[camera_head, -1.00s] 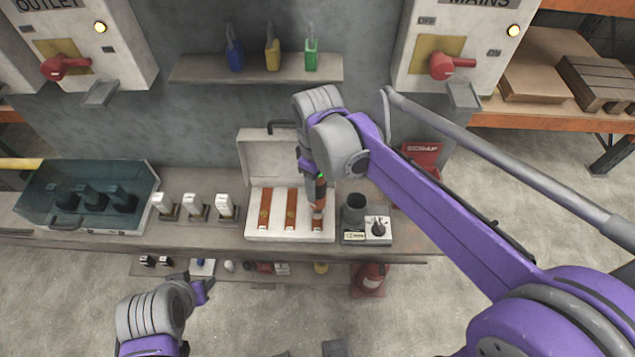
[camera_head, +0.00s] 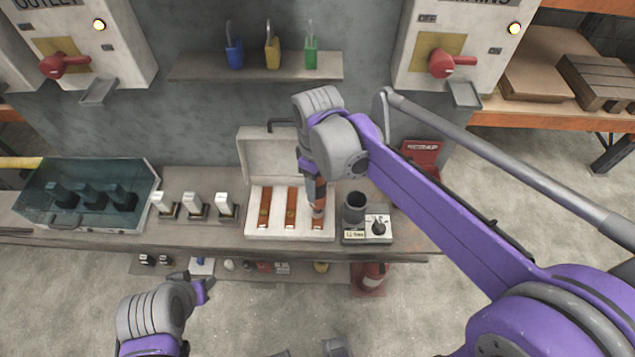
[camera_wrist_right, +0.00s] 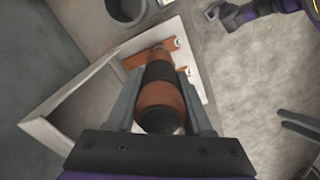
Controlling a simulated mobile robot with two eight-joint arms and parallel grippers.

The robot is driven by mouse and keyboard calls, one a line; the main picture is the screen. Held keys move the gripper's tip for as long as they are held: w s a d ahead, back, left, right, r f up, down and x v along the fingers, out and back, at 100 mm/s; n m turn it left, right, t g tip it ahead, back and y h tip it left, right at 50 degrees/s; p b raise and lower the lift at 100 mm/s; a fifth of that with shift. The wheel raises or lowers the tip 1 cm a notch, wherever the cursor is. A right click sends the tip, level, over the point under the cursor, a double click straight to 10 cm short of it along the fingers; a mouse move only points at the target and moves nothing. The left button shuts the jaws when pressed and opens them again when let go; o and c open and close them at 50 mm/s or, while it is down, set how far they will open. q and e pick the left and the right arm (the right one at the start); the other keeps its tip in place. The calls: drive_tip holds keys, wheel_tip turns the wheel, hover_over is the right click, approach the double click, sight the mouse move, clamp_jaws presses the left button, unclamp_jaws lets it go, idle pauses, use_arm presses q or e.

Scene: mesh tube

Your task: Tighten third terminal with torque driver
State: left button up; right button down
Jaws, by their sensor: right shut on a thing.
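The terminal box (camera_head: 262,236) is white with its lid raised at the back, and it holds three copper strips. The left strip (camera_head: 265,208) and the middle strip (camera_head: 290,208) are bare. The torque driver (camera_head: 318,195) is orange and dark and stands about upright over the rightmost strip. My right gripper (camera_head: 311,172) is shut on the driver. The right wrist view shows the driver (camera_wrist_right: 160,95) between the fingers, its tip hidden by its body, over a copper strip (camera_wrist_right: 148,56). My left gripper (camera_head: 203,287) is low in front of the bench; its jaws are too small to read.
A dial unit with a dark cup (camera_head: 354,208) stands right of the box. Several white-topped pieces (camera_head: 194,207) and a teal clear case (camera_head: 85,195) stand to the left. Coloured padlocks (camera_head: 272,50) are on the wall shelf. A lower shelf (camera_head: 240,267) holds small items.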

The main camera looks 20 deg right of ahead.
use_arm(q)
drive_tip(key=shift+s+f, duration=0.1)
use_arm(e)
drive_tip(key=shift+f, duration=0.2)
idle(0.5)
drive_tip(key=shift+r, duration=0.2)
idle(0.4)
drive_tip(key=shift+r+p, duration=1.7)
drive_tip(key=shift+r, duration=1.3)
use_arm(q)
drive_tip(key=r, duration=0.1)
drive_tip(key=w+r, duration=0.1)
drive_tip(key=r, duration=0.1)
drive_tip(key=w+r, duration=0.1)
drive_tip(key=r, duration=0.1)
drive_tip(key=shift+f, duration=0.1)
